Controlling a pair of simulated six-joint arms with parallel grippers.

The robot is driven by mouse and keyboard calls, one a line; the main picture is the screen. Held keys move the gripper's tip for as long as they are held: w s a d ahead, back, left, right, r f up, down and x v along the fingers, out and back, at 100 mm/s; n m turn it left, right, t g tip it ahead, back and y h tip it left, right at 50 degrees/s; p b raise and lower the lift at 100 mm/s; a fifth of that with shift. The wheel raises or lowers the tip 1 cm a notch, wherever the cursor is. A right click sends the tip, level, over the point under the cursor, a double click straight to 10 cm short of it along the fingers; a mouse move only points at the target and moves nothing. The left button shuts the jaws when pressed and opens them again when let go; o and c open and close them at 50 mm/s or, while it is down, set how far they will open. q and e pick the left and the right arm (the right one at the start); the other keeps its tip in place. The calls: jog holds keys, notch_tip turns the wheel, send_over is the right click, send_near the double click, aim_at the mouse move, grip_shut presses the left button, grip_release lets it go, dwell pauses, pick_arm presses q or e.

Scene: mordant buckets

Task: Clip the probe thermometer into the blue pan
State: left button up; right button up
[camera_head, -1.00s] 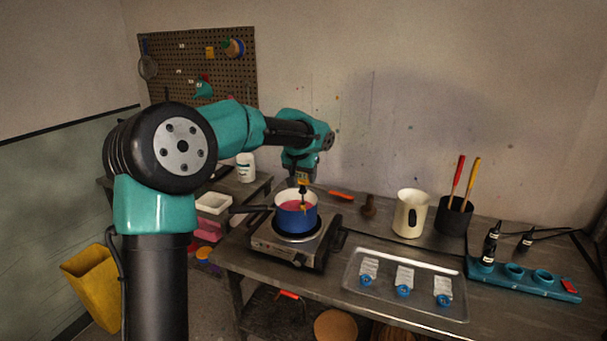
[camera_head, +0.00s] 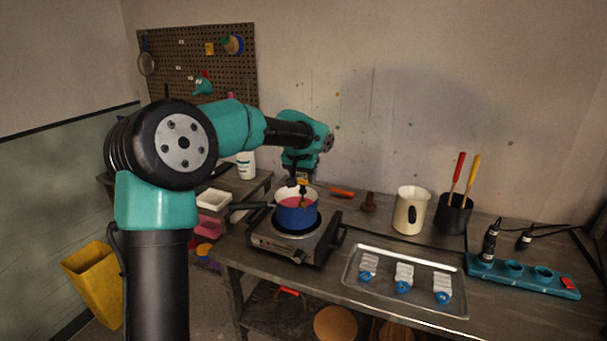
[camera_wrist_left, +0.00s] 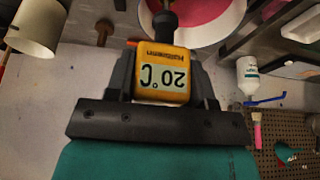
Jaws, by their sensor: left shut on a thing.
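The blue pan (camera_head: 296,215) sits on the hot plate with red liquid inside and its dark handle pointing left. My left gripper (camera_head: 302,182) is above the pan's back rim, shut on the yellow probe thermometer (camera_wrist_left: 163,72). In the left wrist view the thermometer's display reads 20 °C, upside down, between the two fingers (camera_wrist_left: 163,85). Its dark stem runs toward the pan (camera_wrist_left: 205,18), over the red liquid. The lower end of the probe is hard to make out, and I cannot tell whether the clip touches the rim. My right gripper is not in view.
The hot plate (camera_head: 268,244) stands at the bench's left end. A metal tray (camera_head: 383,291) with several blue-ended packets lies to its right.

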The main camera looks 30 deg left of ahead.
pick_arm(q)
jog(key=shift+f, duration=1.25)
dwell(0.8)
jog(key=o, duration=1)
jog(key=shift+r, duration=0.1)
jog(key=v, duration=1.7)
jog(key=shift+r, duration=0.15)
